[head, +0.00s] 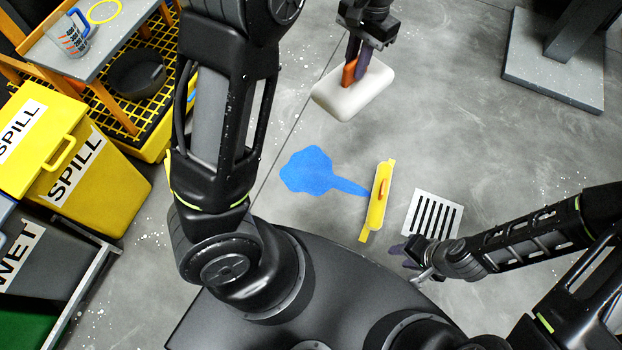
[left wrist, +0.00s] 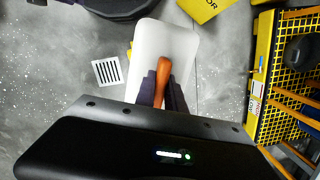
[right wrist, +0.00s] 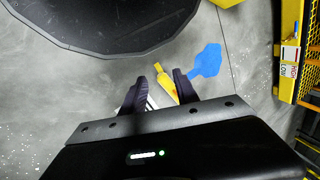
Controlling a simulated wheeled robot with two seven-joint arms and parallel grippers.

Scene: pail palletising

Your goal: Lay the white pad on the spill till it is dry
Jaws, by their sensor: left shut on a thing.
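The white pad (head: 352,95) hangs above the floor, up from the spill in the head view. My left gripper (head: 356,72) is shut on its orange handle; the pad also shows in the left wrist view (left wrist: 165,45). The blue spill (head: 312,172) lies flat on the grey floor, with a tongue running right to a yellow bar (head: 377,207) with an orange handle. The spill also shows in the right wrist view (right wrist: 207,62). The pad is apart from the spill. My right gripper (head: 415,258) is open and empty near the drain, its fingers apart in the right wrist view (right wrist: 158,92).
A slotted floor drain (head: 422,197) lies right of the yellow bar. A yellow SPILL bin (head: 105,190), a yellow grid platform (head: 160,137) and a table with a jug (head: 72,42) stand left. A grey post base (head: 540,75) stands top right.

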